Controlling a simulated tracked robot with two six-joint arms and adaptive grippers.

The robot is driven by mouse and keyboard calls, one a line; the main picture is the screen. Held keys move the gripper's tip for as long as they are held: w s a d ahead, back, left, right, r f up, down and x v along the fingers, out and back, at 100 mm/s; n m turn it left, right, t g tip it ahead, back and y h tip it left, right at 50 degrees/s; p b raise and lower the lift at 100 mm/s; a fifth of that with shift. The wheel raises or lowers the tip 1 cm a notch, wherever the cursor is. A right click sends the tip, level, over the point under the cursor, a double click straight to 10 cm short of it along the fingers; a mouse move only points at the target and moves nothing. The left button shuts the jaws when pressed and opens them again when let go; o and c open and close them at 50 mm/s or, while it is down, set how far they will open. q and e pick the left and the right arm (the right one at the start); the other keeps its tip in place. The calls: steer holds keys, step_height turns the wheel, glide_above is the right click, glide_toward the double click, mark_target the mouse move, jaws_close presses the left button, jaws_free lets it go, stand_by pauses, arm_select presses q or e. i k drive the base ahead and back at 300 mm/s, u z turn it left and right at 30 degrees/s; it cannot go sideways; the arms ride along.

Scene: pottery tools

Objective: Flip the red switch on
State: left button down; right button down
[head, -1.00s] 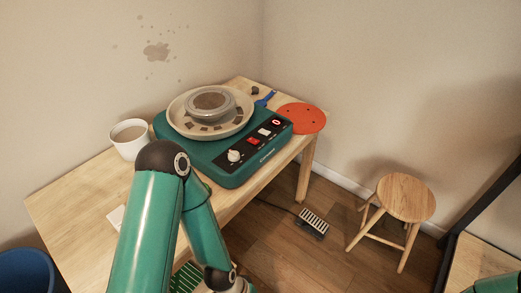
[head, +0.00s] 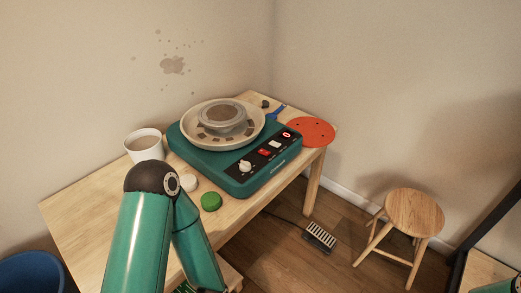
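The red switch (head: 264,152) is on the black control panel of the green pottery wheel (head: 238,184), which stands on the wooden table. It sits between a white knob (head: 245,166) and a white switch (head: 275,143); a small red display (head: 287,134) is at the panel's far end. The switch's exact position is too small to tell. My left arm enters at the bottom, in front of the table, with its elbow near the white cup. Its gripper is out of the frame. My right gripper is not in view either.
A white cup (head: 143,144), a green round piece (head: 211,201) and a pale round piece (head: 188,182) are near the wheel. A foot pedal (head: 319,237) and stool (head: 414,213) are on the floor. The table's left part (head: 75,205) is clear.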

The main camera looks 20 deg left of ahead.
mark_target(265, 153)
steer(key=u, duration=0.05)
steer(key=i, duration=0.9)
steer(key=z, duration=0.1)
